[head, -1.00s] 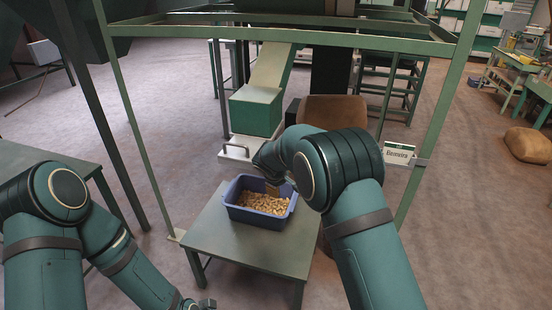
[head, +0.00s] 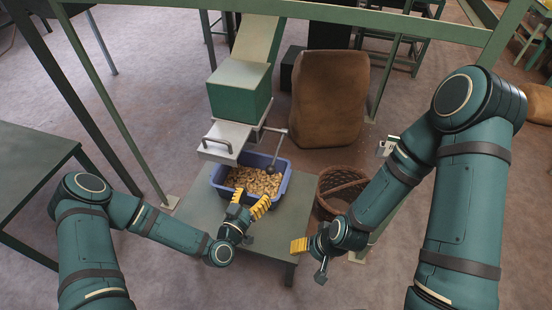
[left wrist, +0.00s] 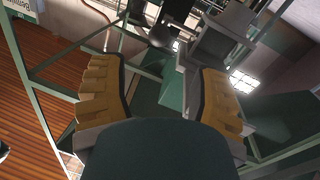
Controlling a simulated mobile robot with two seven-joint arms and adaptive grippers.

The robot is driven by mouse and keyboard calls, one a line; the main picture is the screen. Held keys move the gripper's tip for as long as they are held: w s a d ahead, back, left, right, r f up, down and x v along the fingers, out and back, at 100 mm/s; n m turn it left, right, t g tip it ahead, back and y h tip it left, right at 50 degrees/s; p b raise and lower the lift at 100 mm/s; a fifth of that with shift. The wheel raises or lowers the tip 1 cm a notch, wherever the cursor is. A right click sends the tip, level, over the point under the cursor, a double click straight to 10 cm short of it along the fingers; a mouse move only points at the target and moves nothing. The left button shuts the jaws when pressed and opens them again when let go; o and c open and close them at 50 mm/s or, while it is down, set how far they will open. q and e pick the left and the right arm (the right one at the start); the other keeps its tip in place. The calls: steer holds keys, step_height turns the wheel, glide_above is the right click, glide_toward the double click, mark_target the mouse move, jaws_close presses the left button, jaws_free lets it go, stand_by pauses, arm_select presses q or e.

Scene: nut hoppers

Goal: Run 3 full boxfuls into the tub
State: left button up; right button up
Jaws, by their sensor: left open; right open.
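The blue tub (head: 215,187) stands on a small green table, with pale nuts (head: 256,181) spread across its inside. Above its far side hangs the green box (head: 240,102) under a sloping chute (head: 255,42). A pale plate with a handle (head: 217,146) sticks out below the box. A thin lever with a dark knob (head: 270,169) reaches down over the tub. My left gripper (head: 250,200) is open and empty at the tub's near rim; its spread yellow fingers show in the left wrist view (left wrist: 160,95). My right gripper (head: 310,258) is open, right of the table.
A wicker basket (head: 341,190) stands on the floor right of the table. A brown sack (head: 330,98) stands behind it. Green frame posts (head: 110,105) rise at the sides, with a crossbar (head: 390,20) above. Another table (head: 30,165) is at the left.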

mark_target(270, 172)
arm_select(q)
steer(key=x, duration=1.3)
steer(key=shift+d+b, duration=0.1)
steer(key=shift+b, duration=0.25)
jaws_close()
